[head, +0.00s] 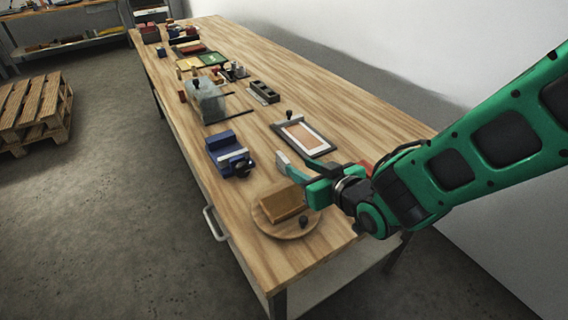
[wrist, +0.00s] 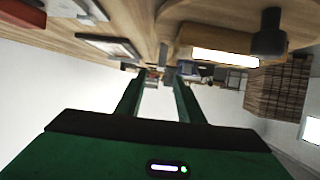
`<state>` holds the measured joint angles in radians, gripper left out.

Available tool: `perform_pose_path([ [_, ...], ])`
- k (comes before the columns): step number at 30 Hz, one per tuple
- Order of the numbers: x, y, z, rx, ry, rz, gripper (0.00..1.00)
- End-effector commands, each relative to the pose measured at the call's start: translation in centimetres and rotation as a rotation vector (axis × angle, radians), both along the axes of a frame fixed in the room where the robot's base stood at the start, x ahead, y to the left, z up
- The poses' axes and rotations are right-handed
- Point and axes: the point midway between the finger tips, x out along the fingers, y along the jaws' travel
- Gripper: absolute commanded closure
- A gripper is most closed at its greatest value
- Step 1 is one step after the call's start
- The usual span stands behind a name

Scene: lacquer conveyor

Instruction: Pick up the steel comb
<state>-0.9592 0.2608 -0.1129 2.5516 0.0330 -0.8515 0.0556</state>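I cannot make out a steel comb for certain in either view. My gripper (head: 296,162) is in the head view, above the near part of the long wooden table, between a framed panel (head: 304,137) and a round wooden board (head: 270,228). In the wrist view my gripper (wrist: 159,76) shows two green fingers set apart with nothing held between them. The view there is upside down, with the tabletop at the top. Part of the table behind my gripper and arm is hidden.
A brown block (head: 283,204) and a dark knob-like piece (head: 303,221) are on the round board. A blue vise (head: 226,152), a grey box (head: 205,102) and a dark slotted block (head: 264,91) stand farther along. A red thing (head: 365,166) is partly behind my gripper. A pallet (head: 35,105) lies left.

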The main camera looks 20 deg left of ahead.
Motion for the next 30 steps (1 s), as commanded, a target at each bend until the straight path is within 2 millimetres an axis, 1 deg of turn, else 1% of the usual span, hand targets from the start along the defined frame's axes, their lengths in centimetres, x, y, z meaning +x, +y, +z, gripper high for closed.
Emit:
perform_pose_path([
  [2,0.3,0.7,-0.3,0.003,-0.002,0.004,0.66],
  [9,2.5,2.9,-1.6,0.003,-0.003,0.001,0.66],
  [17,3.7,4.1,-2.1,0.003,-0.003,0.001,0.66],
  [24,5.8,6.3,-3.1,0.002,-0.002,0.001,0.66],
  [30,6.8,7.2,-3.6,0.002,-0.003,0.0,0.66],
])
